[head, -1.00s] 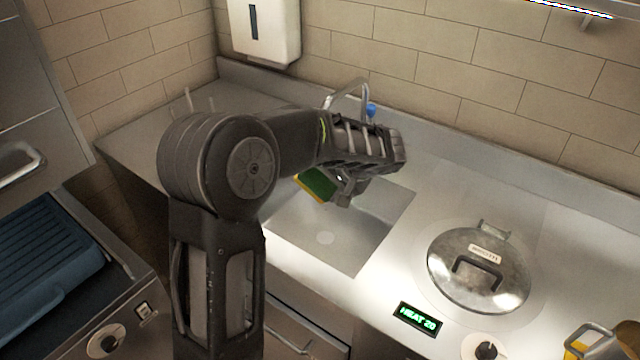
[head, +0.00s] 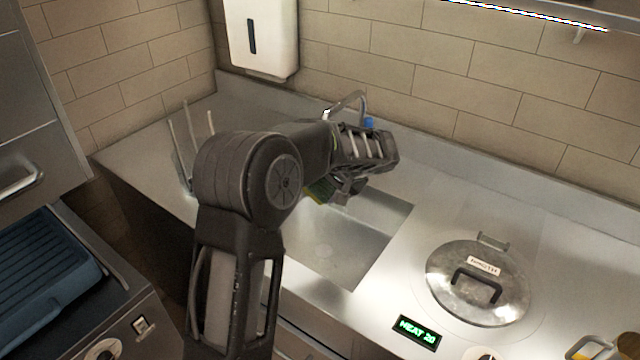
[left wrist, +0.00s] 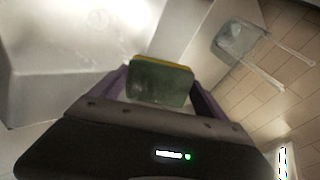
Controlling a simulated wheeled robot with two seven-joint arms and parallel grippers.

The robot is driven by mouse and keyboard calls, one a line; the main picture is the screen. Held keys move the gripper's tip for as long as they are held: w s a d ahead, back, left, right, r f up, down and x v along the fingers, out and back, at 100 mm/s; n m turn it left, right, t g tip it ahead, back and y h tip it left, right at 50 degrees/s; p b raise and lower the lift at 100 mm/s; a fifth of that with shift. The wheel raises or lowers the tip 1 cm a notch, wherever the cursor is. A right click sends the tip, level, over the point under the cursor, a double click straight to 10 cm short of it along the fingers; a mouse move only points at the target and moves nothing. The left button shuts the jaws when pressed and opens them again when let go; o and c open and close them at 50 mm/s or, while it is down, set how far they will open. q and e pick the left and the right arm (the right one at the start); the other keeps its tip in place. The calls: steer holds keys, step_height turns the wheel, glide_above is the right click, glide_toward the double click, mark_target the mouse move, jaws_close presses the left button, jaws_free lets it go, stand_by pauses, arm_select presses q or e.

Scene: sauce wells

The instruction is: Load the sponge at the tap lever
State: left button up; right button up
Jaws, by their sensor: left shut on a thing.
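My left gripper (head: 346,186) is shut on the sponge (head: 320,190), which is green with a yellow layer. In the left wrist view the sponge (left wrist: 160,82) sits between the two purple-looking fingers. In the head view the gripper holds it above the back part of the sink basin (head: 330,250). The tap (head: 347,104) is a curved metal spout just behind the gripper, with a blue lever (head: 368,123) at its right. My wrist hides the lower part of the tap. I cannot tell whether the sponge touches anything below it. My right gripper is not in view.
A lidded round pot (head: 478,283) is set in the counter at the right, beside a green-lit display (head: 417,331). A rack with upright rods (head: 187,150) stands left of the sink. A white dispenser (head: 262,38) hangs on the wall.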

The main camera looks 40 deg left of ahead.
arm_select(q)
steer(key=shift+d, duration=0.1)
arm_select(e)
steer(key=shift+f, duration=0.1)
arm_select(q)
steer(key=shift+s+d+f+b, duration=0.1)
steer(key=shift+s+d+b, duration=0.25)
steer(key=shift+s+b, duration=0.2)
steer(key=shift+s+d+b, duration=0.3)
steer(key=shift+s+b, duration=0.15)
steer(key=shift+s, duration=0.05)
steer(key=s+d, duration=0.1)
steer(key=s+d+b, duration=0.1)
steer(key=s, duration=0.1)
steer(key=s+d+b, duration=0.1)
steer(key=shift+s, duration=0.3)
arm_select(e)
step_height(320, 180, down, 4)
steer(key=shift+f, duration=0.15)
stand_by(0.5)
arm_select(q)
steer(key=s+d+r, duration=0.2)
steer(key=s+r, duration=0.2)
steer(key=shift+d, duration=0.3)
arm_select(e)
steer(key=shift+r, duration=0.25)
arm_select(q)
steer(key=shift+s+r, duration=0.1)
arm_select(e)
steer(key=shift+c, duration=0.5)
